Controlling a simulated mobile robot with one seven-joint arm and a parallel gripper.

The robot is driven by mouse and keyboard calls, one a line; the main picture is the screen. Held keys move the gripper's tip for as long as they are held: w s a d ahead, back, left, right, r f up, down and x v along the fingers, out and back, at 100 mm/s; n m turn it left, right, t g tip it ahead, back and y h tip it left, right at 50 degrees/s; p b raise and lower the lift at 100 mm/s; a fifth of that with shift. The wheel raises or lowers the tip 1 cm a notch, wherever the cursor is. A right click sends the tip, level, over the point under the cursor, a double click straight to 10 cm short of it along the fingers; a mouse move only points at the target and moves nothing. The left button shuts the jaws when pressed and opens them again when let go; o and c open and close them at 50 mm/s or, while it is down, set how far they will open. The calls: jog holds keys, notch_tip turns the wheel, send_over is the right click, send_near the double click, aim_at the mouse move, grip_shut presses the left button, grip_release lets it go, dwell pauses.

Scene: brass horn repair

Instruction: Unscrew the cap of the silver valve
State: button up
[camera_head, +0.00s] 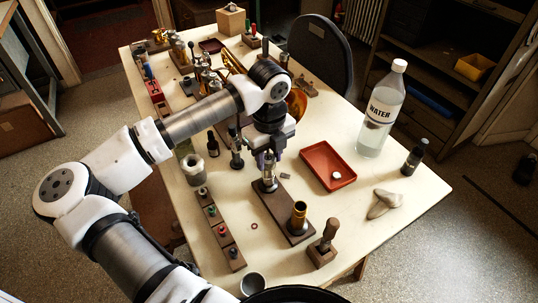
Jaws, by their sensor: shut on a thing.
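The silver valve (268,183) stands upright at the far end of a dark wooden block (283,212). My gripper (267,157) points down over it, its fingers closed around the valve's top, where the cap sits. The fingers mostly hide the cap, and I cannot tell whether it has turned or lifted. A brass valve (298,216) stands upright at the near end of the same block.
A red tray (314,150) holding a small round silvery piece (336,176) lies to the right. Beyond it stand a water bottle (381,110) and a dark small bottle (414,157). A rack of small parts (226,240) lies left; a wooden-handled tool (324,243) stands in front.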

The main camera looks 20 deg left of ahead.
jog(key=shift+f+n+b, duration=0.15)
jog(key=shift+n+b, duration=0.3)
jog(key=shift+n, duration=0.05)
jog(key=n+b, duration=0.2)
jog(key=n, duration=0.1)
jog(key=shift+w, duration=0.1)
jog(key=shift+n, duration=0.6)
jog(key=shift+r, duration=0.2)
jog(key=shift+f+b, duration=0.1)
jog(key=shift+b, duration=0.25)
jog(key=shift+n+b, duration=1.1)
jog(key=shift+n, duration=0.4)
jog(key=shift+n+b, duration=0.65)
jog(key=shift+n, duration=0.35)
jog(key=shift+w, duration=0.1)
